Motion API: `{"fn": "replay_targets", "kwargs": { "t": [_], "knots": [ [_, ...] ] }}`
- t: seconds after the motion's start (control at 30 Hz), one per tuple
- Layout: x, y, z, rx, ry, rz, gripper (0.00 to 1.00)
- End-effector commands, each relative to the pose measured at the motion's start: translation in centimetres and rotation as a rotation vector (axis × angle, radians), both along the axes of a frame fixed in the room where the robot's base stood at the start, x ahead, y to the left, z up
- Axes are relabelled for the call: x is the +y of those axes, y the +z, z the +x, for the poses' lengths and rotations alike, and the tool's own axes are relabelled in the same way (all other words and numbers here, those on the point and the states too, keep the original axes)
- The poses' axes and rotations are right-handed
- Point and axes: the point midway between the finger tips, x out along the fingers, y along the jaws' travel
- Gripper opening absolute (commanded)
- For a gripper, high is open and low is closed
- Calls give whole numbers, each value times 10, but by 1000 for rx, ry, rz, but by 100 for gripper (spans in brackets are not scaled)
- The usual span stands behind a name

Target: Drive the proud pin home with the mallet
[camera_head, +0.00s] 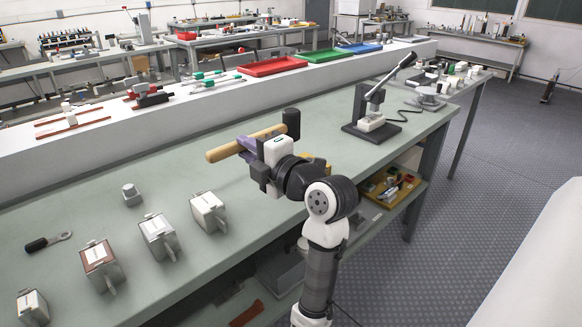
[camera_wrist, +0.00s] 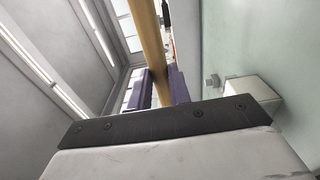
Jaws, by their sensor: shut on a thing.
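The mallet has a tan wooden handle (camera_head: 225,149) and a black head (camera_head: 292,123). My gripper (camera_head: 246,146) is shut on the handle and holds the mallet above the bench, with the head to the right. In the wrist view the handle (camera_wrist: 150,45) runs between the purple fingers (camera_wrist: 160,88). Several fuse-like blocks with metal tabs stand on the bench to the left: a white one (camera_head: 208,212), a grey-white one (camera_head: 158,236), a brown-and-white one (camera_head: 99,265) and a small white one (camera_head: 31,306). I cannot make out which part is the proud pin.
A small grey piece (camera_head: 131,194) and a black-handled tool (camera_head: 48,241) lie on the green bench (camera_head: 330,115). A lever press (camera_head: 372,108) stands at the right end. Red (camera_head: 274,65), green (camera_head: 322,56) and blue (camera_head: 358,49) trays sit on the raised shelf behind.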

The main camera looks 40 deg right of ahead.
Motion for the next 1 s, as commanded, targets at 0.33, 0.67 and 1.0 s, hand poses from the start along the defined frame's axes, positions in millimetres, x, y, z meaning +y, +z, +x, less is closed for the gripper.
{"fn": "replay_targets", "kwargs": {
  "t": [0.33,0.67,1.0],
  "knots": [
    [0,-8,0,4,0,5,0],
    [1,-8,-1,5,0,5,0],
    [1,-92,0,3,1,4,0]
  ]
}}
